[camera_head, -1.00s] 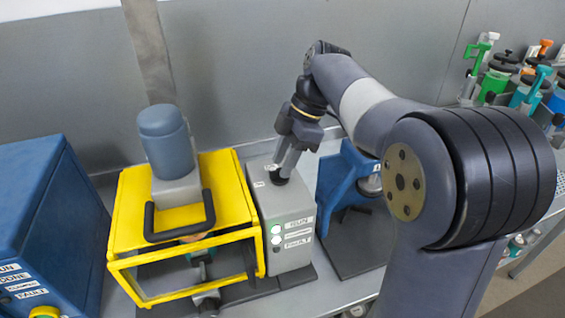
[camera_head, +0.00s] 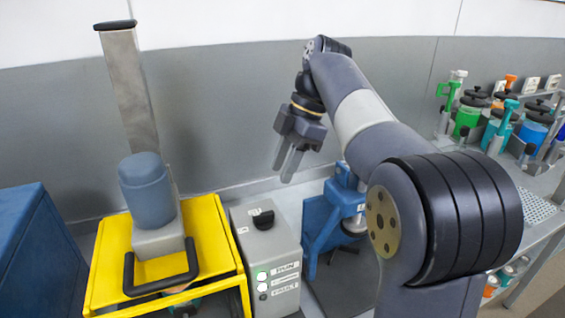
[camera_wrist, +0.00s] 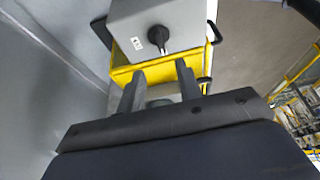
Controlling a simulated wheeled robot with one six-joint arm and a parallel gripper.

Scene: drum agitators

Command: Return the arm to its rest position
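My gripper (camera_head: 287,165) is raised above and to the right of the grey control box (camera_head: 268,262) in the head view. Its two fingers are apart with nothing between them. The box carries a black knob (camera_head: 263,219) on top and lit indicators on its front. In the wrist view my gripper's fingers (camera_wrist: 160,80) stand apart, and the box (camera_wrist: 160,28) with its knob (camera_wrist: 159,38) lies beyond them. My arm reaches up from the lower right and bends down at the wrist.
A yellow guard frame (camera_head: 213,225) with a blue-grey motor (camera_head: 147,190) and a tall metal column stands left of the box. A blue cabinet (camera_head: 35,255) is at far left, a blue stand (camera_head: 322,222) right of the box. Several coloured containers (camera_head: 467,118) fill the right rack.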

